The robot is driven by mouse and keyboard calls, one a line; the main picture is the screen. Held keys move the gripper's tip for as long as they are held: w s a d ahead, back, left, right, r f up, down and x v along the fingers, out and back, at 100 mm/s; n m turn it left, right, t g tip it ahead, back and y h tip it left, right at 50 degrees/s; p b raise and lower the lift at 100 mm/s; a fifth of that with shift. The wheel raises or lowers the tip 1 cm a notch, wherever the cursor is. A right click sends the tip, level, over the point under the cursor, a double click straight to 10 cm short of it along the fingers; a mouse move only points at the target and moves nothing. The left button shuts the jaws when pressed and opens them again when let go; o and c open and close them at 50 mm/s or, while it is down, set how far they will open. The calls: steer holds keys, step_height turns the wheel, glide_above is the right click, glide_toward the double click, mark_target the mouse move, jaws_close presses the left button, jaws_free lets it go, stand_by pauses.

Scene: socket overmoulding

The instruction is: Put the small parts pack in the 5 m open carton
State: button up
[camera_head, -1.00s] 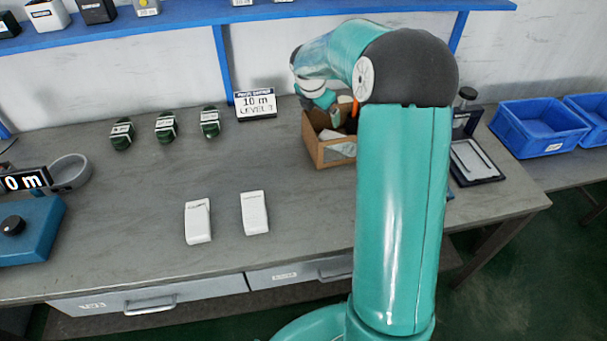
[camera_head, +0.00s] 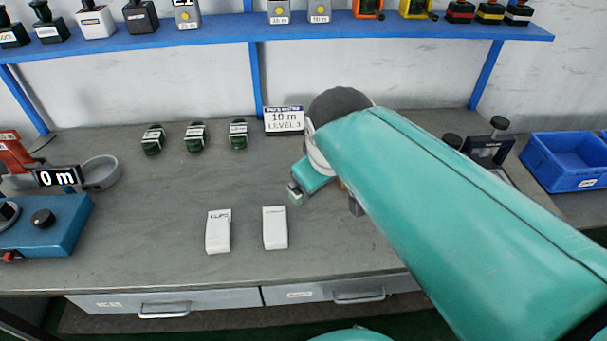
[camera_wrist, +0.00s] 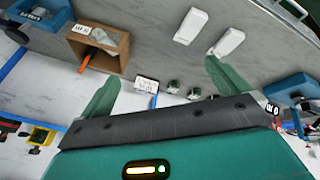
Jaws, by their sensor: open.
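Two white packs, a left one (camera_head: 218,231) and a right one (camera_head: 275,228), lie side by side on the bench. The left has dark lettering that may read "CLIPS"; I cannot tell which is the small parts pack. Both also show in the wrist view, the left pack (camera_wrist: 229,42) beyond my right-hand finger and the right pack (camera_wrist: 190,26) beside it. A brown open carton (camera_wrist: 122,62) holds a grey-white pouch and an orange item; its label is too small to read surely. My arm hides most of it in the head view. My gripper (camera_wrist: 160,76) is open and empty, above the bench.
Several dark green labelled items (camera_head: 195,137) and a "10 m LEVEL 3" sign (camera_head: 284,121) stand at the bench back. A blue device (camera_head: 45,232) and grey ring (camera_head: 101,172) are at left. Blue bins (camera_head: 565,163) are at right. A blue shelf (camera_head: 330,30) runs above.

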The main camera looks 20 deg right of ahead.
steer(key=s+a+f+m+y, duration=0.1)
steer(key=s+a+m, duration=0.1)
steer(key=s+m, duration=0.2)
steer(key=shift+s+a+f+t, duration=0.2)
steer(key=shift+s+a+t, duration=0.15)
steer(key=shift+s, duration=0.7)
